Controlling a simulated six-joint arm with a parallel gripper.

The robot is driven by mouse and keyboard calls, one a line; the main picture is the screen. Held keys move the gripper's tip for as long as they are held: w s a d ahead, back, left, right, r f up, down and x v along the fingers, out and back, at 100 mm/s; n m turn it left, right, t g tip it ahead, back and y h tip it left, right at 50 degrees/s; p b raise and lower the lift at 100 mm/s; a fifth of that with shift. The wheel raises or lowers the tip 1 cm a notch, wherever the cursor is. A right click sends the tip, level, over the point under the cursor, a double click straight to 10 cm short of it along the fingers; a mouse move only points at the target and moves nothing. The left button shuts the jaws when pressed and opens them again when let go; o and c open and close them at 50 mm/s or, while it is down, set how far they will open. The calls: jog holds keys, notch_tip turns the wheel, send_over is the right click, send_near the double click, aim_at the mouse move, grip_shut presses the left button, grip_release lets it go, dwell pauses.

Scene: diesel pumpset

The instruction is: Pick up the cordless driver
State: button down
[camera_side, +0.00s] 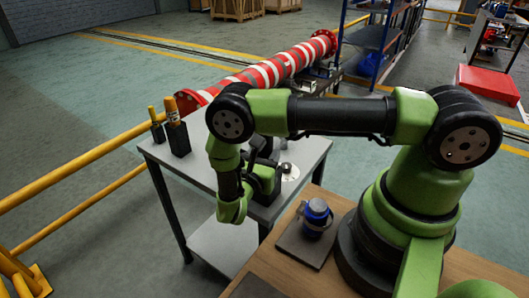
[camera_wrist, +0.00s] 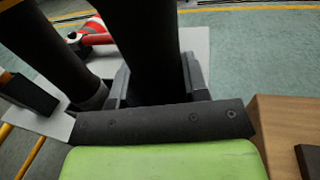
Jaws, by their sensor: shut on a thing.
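My gripper (camera_side: 262,172) is low over the grey metal table, shut on a dark thing that I take to be the cordless driver. In the side view my wrist and arm hide much of it, and its outline merges with the dark gripper. In the wrist view broad dark shapes fill the middle, and grey blocks show on both sides of the central one. The fingertips and the exact grip are hidden there. I cannot tell whether the held thing touches the table.
A blue item (camera_side: 316,213) stands on a dark pad on the wooden bench. A red-and-white pipe (camera_side: 280,68) lies behind.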

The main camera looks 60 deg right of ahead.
jog(key=shift+r, duration=0.15)
notch_tip(320, 180, up, 18)
jog(key=shift+f, duration=0.1)
dwell(0.4)
